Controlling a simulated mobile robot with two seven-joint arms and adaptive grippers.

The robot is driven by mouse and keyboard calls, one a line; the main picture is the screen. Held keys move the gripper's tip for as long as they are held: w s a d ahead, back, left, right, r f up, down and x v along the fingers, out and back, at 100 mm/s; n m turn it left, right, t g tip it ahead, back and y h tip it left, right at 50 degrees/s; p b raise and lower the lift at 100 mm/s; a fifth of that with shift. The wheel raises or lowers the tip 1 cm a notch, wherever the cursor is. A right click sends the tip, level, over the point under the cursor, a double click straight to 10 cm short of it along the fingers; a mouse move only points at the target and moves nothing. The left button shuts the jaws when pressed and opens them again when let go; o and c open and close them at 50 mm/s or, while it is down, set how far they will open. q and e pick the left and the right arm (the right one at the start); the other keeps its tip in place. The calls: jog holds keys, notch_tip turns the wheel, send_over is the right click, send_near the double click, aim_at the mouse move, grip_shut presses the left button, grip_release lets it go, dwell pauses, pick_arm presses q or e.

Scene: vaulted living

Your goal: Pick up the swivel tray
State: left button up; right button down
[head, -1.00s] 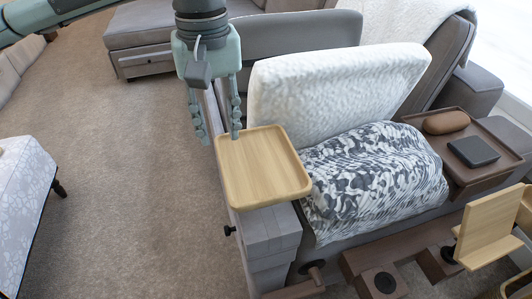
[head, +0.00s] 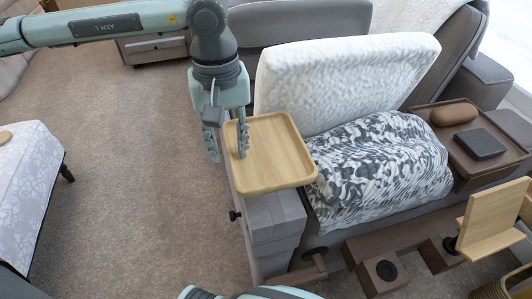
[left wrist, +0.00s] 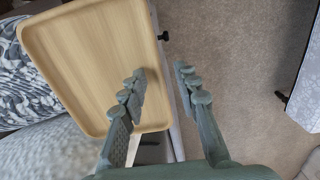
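The swivel tray (head: 272,165) is a light wooden, rounded square tray with a raised rim. It lies level on the grey sofa armrest. In the left wrist view the tray (left wrist: 85,60) fills the upper left. My left gripper (head: 228,154) points down at the tray's left edge, fingers apart and empty. One finger shows over the tray's inside and the other outside its rim. The left wrist view also has the rim between the fingertips (left wrist: 160,74). I cannot tell whether either finger touches the tray.
A patterned cushion (head: 375,170) and a white cushion (head: 340,75) lie right of the tray. A dark tray (head: 468,168) with a brown object and a black square stands further right. A wooden stand (head: 488,220) is at lower right. Carpet (head: 130,150) is clear at left.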

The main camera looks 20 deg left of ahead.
pick_arm(q)
jog(key=shift+f, duration=0.1)
grip_shut()
dwell(0.6)
